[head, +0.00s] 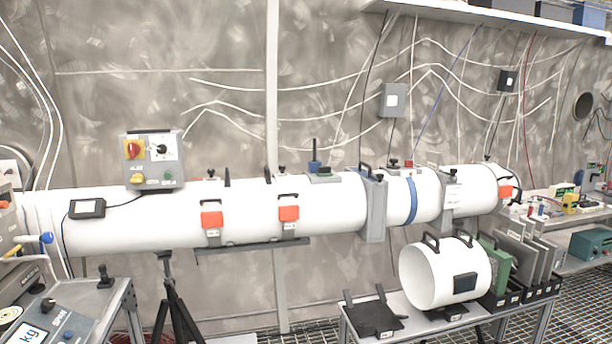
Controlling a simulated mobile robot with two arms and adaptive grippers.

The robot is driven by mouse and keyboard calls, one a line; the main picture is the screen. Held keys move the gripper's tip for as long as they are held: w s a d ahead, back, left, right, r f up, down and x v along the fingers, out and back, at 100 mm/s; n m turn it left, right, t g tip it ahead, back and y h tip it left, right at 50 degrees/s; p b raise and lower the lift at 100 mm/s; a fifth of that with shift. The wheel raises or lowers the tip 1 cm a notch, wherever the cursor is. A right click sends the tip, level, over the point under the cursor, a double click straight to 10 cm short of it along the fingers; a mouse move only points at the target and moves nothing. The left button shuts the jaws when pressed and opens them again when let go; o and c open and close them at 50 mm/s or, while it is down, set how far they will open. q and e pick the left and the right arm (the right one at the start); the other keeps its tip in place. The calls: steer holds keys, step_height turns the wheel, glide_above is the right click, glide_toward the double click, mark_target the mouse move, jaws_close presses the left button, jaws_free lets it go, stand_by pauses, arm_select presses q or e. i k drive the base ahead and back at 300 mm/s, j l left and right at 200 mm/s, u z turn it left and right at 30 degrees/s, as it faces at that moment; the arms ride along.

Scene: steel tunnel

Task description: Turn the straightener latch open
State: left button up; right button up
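A long white tube (130,228) runs across the head view along the wall. Two orange latches sit on its front, a left one (211,219) and a middle one (289,213). A third orange latch (506,191) sits at the tube's right end. No label shows which of these is the straightener latch, and I cannot tell whether each is open or closed. A grey plate-like frame (375,208) with a black handle on top crosses the tube, right of the middle latch. Neither of my grippers is in view.
A loose white cylinder (428,277) with two handles lies on a bench (415,325) at the lower right, beside upright panels (520,253) and a dark plate (373,318). A tripod (172,300) stands below the tube. A kg scale (38,330) is at lower left.

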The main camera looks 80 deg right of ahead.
mark_target(380, 176)
steer(key=z, duration=3.2)
